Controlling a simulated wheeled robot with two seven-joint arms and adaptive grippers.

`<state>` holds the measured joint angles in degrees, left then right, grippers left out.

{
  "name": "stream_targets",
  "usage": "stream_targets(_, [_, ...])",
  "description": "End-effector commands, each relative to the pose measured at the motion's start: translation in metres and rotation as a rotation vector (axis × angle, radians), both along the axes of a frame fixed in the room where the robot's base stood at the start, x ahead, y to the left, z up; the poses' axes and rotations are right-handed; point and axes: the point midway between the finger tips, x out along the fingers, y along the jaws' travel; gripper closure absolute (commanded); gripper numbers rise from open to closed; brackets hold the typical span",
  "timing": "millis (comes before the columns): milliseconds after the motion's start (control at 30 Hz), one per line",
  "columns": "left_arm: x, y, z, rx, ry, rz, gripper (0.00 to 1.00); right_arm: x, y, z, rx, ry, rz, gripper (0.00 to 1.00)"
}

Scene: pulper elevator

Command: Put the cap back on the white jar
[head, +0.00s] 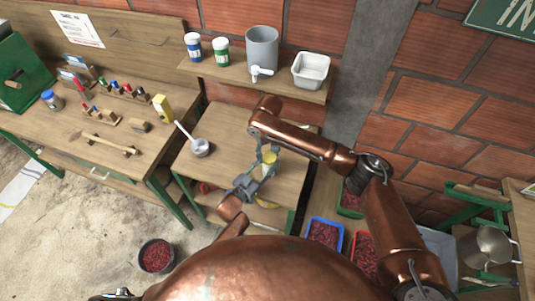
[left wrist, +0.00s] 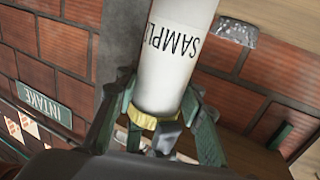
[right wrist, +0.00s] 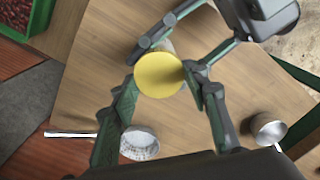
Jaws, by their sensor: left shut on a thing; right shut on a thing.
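The white jar (left wrist: 172,60) carries a SAMPLE label and fills the middle of the left wrist view. Its yellow cap (right wrist: 159,75) shows face-on in the right wrist view, and in the head view (head: 269,157). A yellow rim (left wrist: 150,121) shows at the jar's end in the left wrist view. My left gripper (head: 261,174) is shut on the jar, its fingers close to the cap end. My right gripper (right wrist: 163,82) is shut on the cap. The cap lines up with the jar; I cannot tell whether it is seated. The cap hides most of the jar in the right wrist view.
Both grippers are above the small wooden table (head: 222,128), where a ladle (head: 200,147) stands at left. A shelf behind holds a grey bucket (head: 262,46), a white tray (head: 310,70) and two jars. Crates of red cherries stand below right; a black bowl (head: 157,256) is on the floor.

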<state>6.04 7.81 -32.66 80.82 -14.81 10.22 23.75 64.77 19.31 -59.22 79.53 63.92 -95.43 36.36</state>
Motion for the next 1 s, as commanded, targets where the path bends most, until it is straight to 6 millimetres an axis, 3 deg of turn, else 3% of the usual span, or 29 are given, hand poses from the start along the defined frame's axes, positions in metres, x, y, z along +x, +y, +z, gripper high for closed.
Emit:
stream_targets(567, [-0.0006, -0.0004, -0.0009, 0.001, 0.002, -0.001, 1.0, -0.0019, -0.0006, -0.0012, 0.003, 0.008, -1.385, 0.67])
stream_targets(1000, [-0.001, -0.0009, -0.0011, 0.001, 0.002, -0.002, 1.0, -0.0052, -0.0005, -0.0012, -0.002, 0.013, -2.584, 0.67])
